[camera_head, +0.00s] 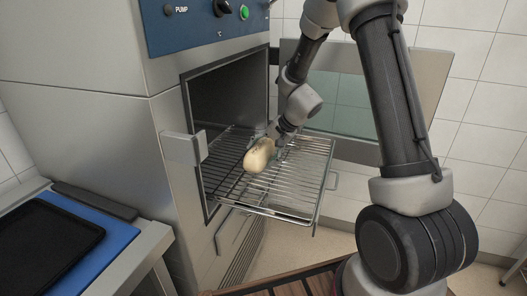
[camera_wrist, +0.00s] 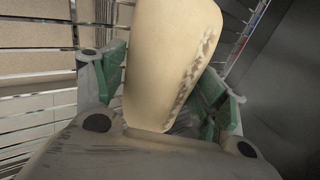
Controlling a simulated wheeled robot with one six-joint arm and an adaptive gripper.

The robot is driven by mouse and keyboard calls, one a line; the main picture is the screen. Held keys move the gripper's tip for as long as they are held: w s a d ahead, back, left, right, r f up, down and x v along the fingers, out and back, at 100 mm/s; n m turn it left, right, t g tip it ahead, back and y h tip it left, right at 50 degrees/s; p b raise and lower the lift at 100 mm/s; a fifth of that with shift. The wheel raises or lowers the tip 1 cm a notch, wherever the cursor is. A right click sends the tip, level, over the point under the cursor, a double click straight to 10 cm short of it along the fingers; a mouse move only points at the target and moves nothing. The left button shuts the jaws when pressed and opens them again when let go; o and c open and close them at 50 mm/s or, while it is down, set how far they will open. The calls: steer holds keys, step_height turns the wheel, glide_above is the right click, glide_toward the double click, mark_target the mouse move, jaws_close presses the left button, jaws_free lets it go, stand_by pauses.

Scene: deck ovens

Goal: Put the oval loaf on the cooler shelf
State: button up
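The pale tan oval loaf (camera_head: 259,155) shows over the pulled-out wire shelf (camera_head: 300,182) of the cabinet. My gripper (camera_head: 274,140) is at its upper right end, with the arm reaching down from the right. In the wrist view the loaf (camera_wrist: 165,60) lies lengthwise between the two green-padded fingers (camera_wrist: 165,75), which appear closed against its sides. The loaf is tilted. I cannot tell whether its underside touches the shelf wires. The near end of the loaf is partly hidden by my gripper.
The steel cabinet (camera_head: 170,125) has an open chamber (camera_head: 228,105) behind the shelf. Its glass door (camera_head: 352,112) stands open behind my arm. A black tray (camera_head: 40,250) lies on a blue surface (camera_head: 108,250) at the lower left. A wooden slatted surface (camera_head: 290,286) is at the bottom.

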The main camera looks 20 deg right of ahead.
steer(key=shift+o, duration=0.2)
steer(key=v, duration=1.3)
steer(key=s+d+r+n+h, duration=0.1)
steer(key=s+r+n, duration=0.3)
steer(key=s+r, duration=0.6)
steer(key=s+d+n+h, duration=0.2)
steer(key=s+d, duration=0.1)
steer(key=s, duration=0.6)
steer(key=s+d+r+n+h, duration=0.1)
steer(key=s+d, duration=0.3)
steer(key=s, duration=0.6)
steer(key=shift+s+d+r+n+h, duration=0.15)
steer(key=shift+d+r+n+h, duration=0.2)
steer(key=shift+h, duration=0.35)
steer(key=shift+a+f, duration=0.1)
